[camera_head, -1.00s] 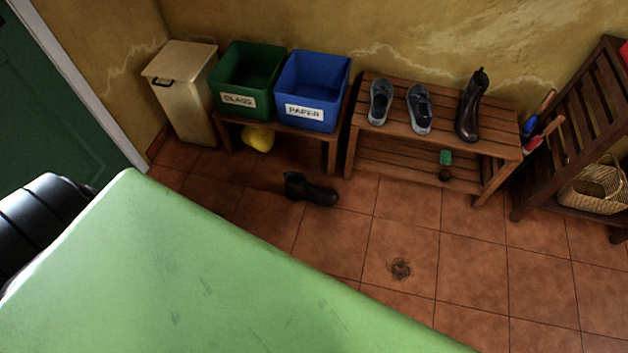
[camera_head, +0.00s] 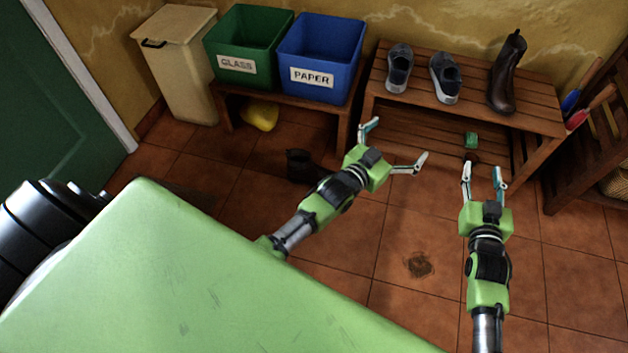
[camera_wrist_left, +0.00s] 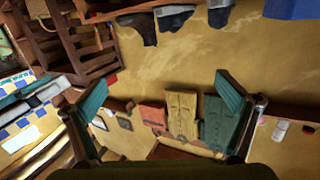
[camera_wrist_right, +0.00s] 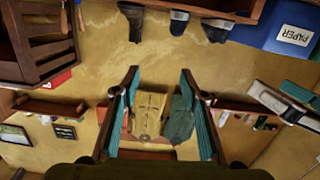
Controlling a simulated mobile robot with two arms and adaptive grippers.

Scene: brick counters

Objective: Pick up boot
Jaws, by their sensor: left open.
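A dark brown boot (camera_head: 298,165) is on the tiled floor in front of the low bench, partly hidden behind my left arm. A matching dark boot (camera_head: 507,75) stands upright at the right end of the shoe rack's top shelf; it also shows in the left wrist view (camera_wrist_left: 140,28) and right wrist view (camera_wrist_right: 132,20). My left gripper (camera_head: 397,140) is open and empty, its fingers spread wide, to the right of the floor boot in the picture. My right gripper (camera_head: 484,168) is open and empty, in front of the rack. Neither appears to touch a boot.
Two grey shoes (camera_head: 398,70) (camera_head: 445,78) share the wooden rack (camera_head: 545,118). A small green object (camera_head: 471,140) is on its lower shelf. Green (camera_head: 222,42) and blue bins (camera_head: 345,78) stand on a low bench, beside a beige bin (camera_head: 187,75). Floor in front is open.

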